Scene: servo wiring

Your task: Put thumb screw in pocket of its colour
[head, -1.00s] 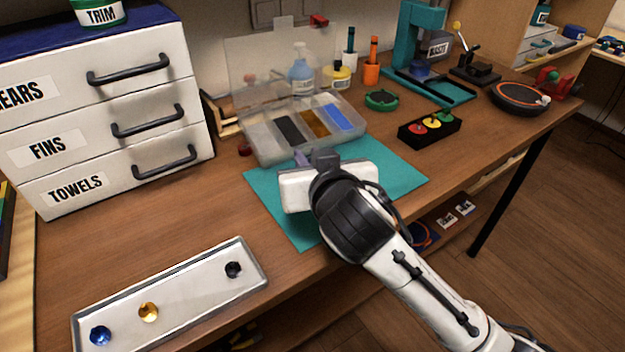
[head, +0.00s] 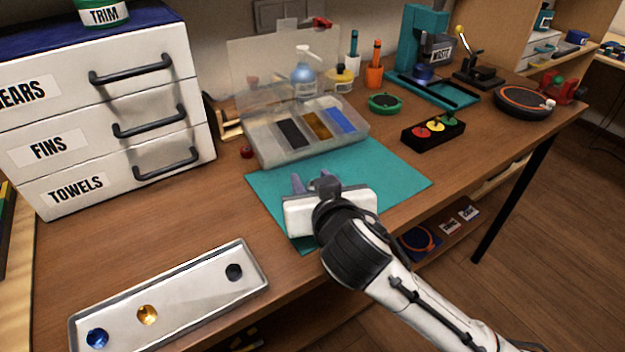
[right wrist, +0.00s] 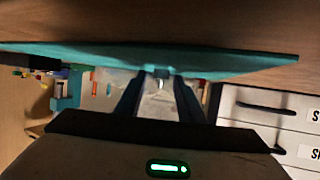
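A long grey tray (head: 190,295) at the lower left holds three thumb screws: a blue one (head: 97,337), a gold one (head: 147,314) and a black one (head: 234,272). A clear box (head: 268,152) with its lid up stands behind the teal mat. Its pockets show black (head: 291,133), brown-gold (head: 317,125) and blue (head: 342,120) floors. My right gripper (head: 311,184) is above the mat, in front of the box and apart from it. In the right wrist view its fingers (right wrist: 158,90) are spread, with no screw clearly between them. My left gripper is out of view.
The teal mat (head: 390,175) is bare around my gripper. White drawers (head: 105,125) stand at the left. A black block with coloured knobs (head: 433,130) is to the right. Bare wood lies between tray and mat.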

